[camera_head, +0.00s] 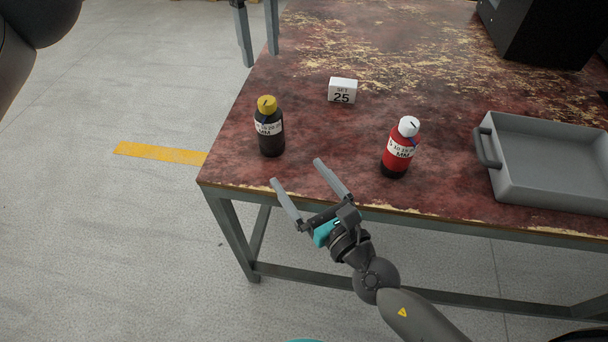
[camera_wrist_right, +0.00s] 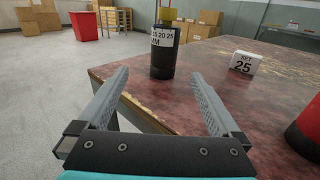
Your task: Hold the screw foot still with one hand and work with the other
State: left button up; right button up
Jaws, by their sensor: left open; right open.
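A black screw foot (camera_head: 270,134) with a yellow top and a white MM scale band stands upright near the table's left edge. A red screw foot (camera_head: 398,152) with a white top and dark base stands to its right. A white card reading SET 25 (camera_head: 342,91) stands behind them. My right gripper (camera_head: 297,172) is open and empty at the table's front edge, apart from both feet. In the right wrist view the black foot (camera_wrist_right: 163,52) stands beyond and between the open fingers. Only dark links of my left arm show at upper left; its gripper is out of view.
A grey tray (camera_head: 541,196) with a handle sits at the table's right. A black box (camera_head: 540,35) stands at the back right. The worn red table (camera_head: 320,135) is clear around the feet. A red bin (camera_wrist_right: 84,26) and cartons are far off.

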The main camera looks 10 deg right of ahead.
aim_at(269, 128)
jog(key=shift+w+d+h, duration=0.15)
jog(key=shift+d+h, duration=0.05)
jog(key=shift+h, duration=0.1)
jog(key=shift+w, duration=0.3)
jog(key=x, duration=1.4)
jog(key=shift+w+a+r, duration=0.15)
jog(key=shift+a, duration=0.1)
